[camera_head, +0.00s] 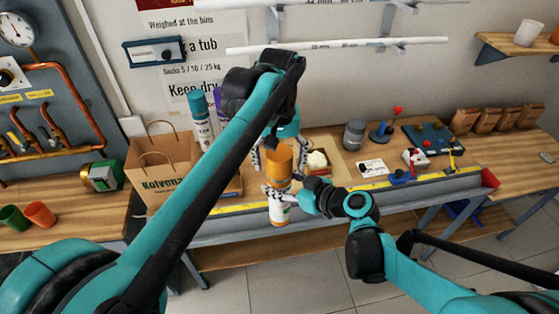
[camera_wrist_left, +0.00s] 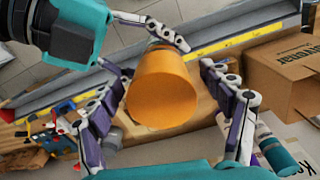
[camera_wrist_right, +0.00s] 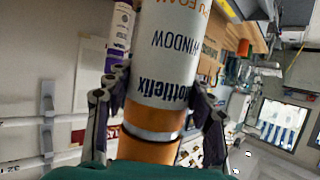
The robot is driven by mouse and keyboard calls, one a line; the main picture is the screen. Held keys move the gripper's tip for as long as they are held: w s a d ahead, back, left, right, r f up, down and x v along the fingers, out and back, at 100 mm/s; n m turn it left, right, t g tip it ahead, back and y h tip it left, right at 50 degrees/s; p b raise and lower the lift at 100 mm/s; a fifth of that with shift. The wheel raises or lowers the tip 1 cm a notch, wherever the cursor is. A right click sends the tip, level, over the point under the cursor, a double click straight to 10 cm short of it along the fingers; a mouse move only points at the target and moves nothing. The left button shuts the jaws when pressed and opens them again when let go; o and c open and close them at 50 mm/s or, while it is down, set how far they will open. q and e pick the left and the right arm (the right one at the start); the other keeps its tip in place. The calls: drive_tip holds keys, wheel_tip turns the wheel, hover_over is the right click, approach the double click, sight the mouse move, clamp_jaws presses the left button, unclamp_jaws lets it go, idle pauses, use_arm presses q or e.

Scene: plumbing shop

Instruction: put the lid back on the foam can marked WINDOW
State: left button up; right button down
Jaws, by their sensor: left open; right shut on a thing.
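The foam can marked WINDOW (camera_wrist_right: 165,60) is white with an orange band. My right gripper (camera_head: 277,192) is shut on it near its top and holds it upright before the bench edge; the can also shows in the head view (camera_head: 279,212). The orange lid (camera_head: 279,163) is on top of the can, in line with it; it fills the middle of the left wrist view (camera_wrist_left: 162,90). A silver ring shows between band and lid in the right wrist view; I cannot tell if the lid is fully seated. My left gripper (camera_wrist_left: 180,100) is open, its fingers apart on both sides of the lid.
A teal-capped can (camera_head: 199,115) and a purple can (camera_head: 217,100) stand at the back by a paper bag (camera_head: 160,170). A grey jar (camera_head: 354,135) and several small tools and fittings lie to the right. A yellow rule (camera_head: 425,178) runs along the bench front.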

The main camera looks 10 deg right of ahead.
use_arm(q)
drive_tip(key=shift+r, duration=0.1)
wheel_tip(320, 180, up, 12)
drive_tip(key=shift+f, duration=0.1)
idle(0.4)
drive_tip(key=shift+a, duration=0.1)
